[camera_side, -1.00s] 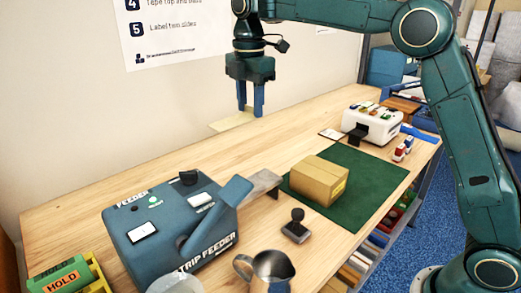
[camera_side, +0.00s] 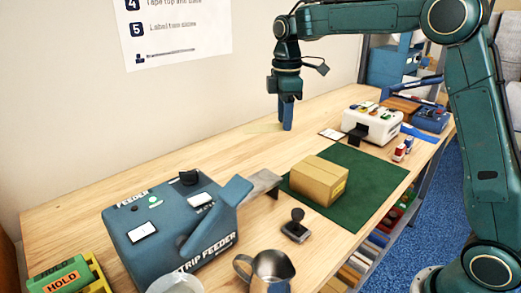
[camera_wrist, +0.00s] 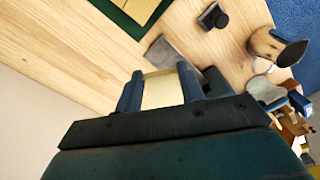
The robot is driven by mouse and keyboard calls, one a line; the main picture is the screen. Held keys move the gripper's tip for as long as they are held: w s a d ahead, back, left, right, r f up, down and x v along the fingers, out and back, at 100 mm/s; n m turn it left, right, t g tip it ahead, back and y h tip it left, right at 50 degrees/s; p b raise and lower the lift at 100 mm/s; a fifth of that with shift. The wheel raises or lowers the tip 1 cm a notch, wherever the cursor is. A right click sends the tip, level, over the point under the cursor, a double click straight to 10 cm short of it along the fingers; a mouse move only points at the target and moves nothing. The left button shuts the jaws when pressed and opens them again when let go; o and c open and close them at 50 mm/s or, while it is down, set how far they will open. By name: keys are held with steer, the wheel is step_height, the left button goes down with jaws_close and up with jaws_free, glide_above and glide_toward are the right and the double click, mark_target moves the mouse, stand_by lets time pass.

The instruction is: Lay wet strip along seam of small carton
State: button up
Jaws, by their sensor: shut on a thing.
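My gripper (camera_side: 287,127) is shut on a pale, flat strip (camera_side: 264,127), which sticks out to the left of the fingers in the side view. In the wrist view my gripper (camera_wrist: 160,80) has the pale strip (camera_wrist: 163,91) between its two blue fingers. The small brown carton (camera_side: 316,183) sits on a green mat (camera_side: 370,168), right of and nearer the camera than my gripper. Part of it shows at the top of the wrist view (camera_wrist: 135,8). The strip is apart from the carton. I cannot tell how high the strip is above the table.
The blue strip feeder (camera_side: 170,228) stands at the front left. A dark hand stamp (camera_side: 296,226) and a metal jug (camera_side: 268,270) stand in front of the carton. A white label machine (camera_side: 370,124) stands behind the mat. The table is clear between the wall and the feeder.

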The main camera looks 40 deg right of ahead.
steer(key=s+d+f+m, duration=0.7)
steer(key=s+d+m, duration=0.3)
steer(key=shift+f+m, duration=0.25)
steer(key=shift+m, duration=0.05)
steer(key=shift+d+f, duration=0.1)
steer(key=shift+f, duration=0.1)
step_height(320, 180, down, 6)
stand_by(0.6)
steer(key=shift+f, duration=0.2)
stand_by(0.8)
steer(key=o, duration=0.8)
